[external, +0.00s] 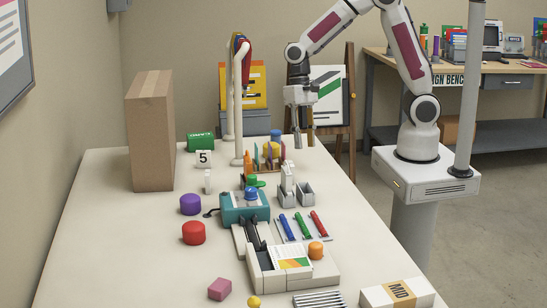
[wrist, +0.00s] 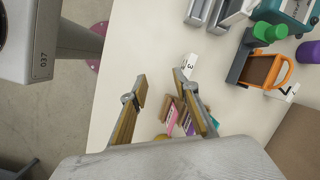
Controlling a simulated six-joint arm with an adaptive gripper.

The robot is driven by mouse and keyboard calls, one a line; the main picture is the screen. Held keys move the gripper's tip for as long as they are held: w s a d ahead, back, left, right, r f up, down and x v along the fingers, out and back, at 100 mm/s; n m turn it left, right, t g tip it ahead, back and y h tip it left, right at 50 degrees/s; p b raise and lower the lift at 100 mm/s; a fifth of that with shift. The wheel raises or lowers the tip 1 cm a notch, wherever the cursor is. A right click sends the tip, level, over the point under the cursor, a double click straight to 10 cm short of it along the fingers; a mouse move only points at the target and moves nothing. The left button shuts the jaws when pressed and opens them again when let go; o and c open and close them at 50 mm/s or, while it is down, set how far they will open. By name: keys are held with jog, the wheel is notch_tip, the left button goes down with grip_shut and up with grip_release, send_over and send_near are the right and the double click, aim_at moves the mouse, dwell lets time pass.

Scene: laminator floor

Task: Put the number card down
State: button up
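My gripper (external: 302,130) hangs fingers down above the far right part of the white table in the external view. In the wrist view its two fingers (wrist: 160,88) are spread apart with nothing between them. A white number card marked 3 (wrist: 189,64) is just beyond the right fingertip, apart from the grip. Another white number card, marked 5 (external: 204,158), stands at the table's far left near the cardboard box. A white card with a dark mark (wrist: 286,92) shows at the right of the wrist view.
A wooden rack (external: 268,163) with coloured cards stands below my gripper. Metal bins (external: 296,195), a teal machine (external: 243,208) and a tall cardboard box (external: 151,130) stand around it. A pale curved stand (external: 239,110) rises nearby. The table's left front is mostly clear.

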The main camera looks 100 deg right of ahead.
aim_at(291, 163)
jog(key=w+m, duration=0.1)
jog(key=m, duration=0.1)
jog(key=w+a+m, duration=0.1)
jog(key=w+m, duration=0.1)
jog(key=w+m+y, duration=0.1)
jog(key=w+m, duration=0.1)
jog(key=shift+a+r+m+t, duration=0.2)
jog(key=shift+m+t, duration=0.1)
jog(key=shift+t, duration=0.1)
jog(key=shift+f, duration=0.1)
jog(key=shift+x, duration=1.25)
jog(key=shift+x, duration=2.6)
jog(key=shift+s+a, duration=0.1)
